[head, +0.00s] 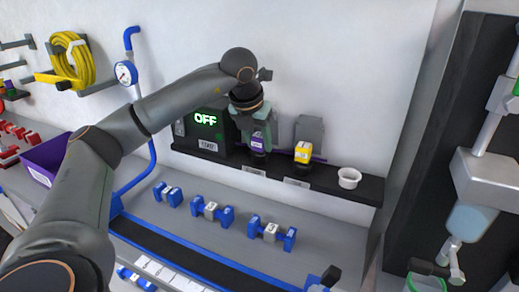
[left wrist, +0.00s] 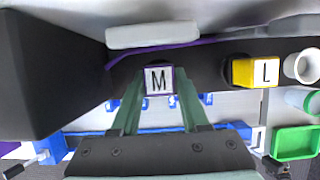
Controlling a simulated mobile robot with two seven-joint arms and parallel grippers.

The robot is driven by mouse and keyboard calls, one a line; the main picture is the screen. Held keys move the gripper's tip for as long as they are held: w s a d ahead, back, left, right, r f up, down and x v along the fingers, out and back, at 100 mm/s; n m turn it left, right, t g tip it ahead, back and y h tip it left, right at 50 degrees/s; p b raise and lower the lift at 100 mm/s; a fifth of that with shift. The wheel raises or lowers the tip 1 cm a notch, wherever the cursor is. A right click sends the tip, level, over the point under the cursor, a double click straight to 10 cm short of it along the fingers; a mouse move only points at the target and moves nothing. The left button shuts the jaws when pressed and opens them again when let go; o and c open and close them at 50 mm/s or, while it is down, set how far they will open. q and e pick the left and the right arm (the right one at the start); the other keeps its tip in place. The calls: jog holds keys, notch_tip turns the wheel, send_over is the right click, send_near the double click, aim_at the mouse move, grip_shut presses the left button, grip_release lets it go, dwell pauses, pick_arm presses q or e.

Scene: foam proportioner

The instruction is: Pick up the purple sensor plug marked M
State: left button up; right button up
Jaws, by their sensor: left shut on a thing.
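The purple sensor plug marked M (head: 258,144) is at the black wall shelf, right of the dark box reading OFF. In the left wrist view its white M face (left wrist: 158,80) points at the camera, with purple edges around it. My left gripper (head: 252,129) reaches down to it from above. Its two green fingers (left wrist: 160,84) stand on either side of the plug and are shut on it. A purple cable (left wrist: 190,44) runs behind the plug. I cannot tell whether the plug is clear of the shelf. My right gripper is not in view.
A yellow plug marked L (head: 302,152) stands just right on the shelf (head: 330,184), then a white cup (head: 349,178). The OFF box (head: 205,122) is close on the left. Several blue valves (head: 270,231) lie below on the grey bench.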

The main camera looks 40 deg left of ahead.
pick_arm(q)
grip_shut()
jog(key=shift+r, duration=0.1)
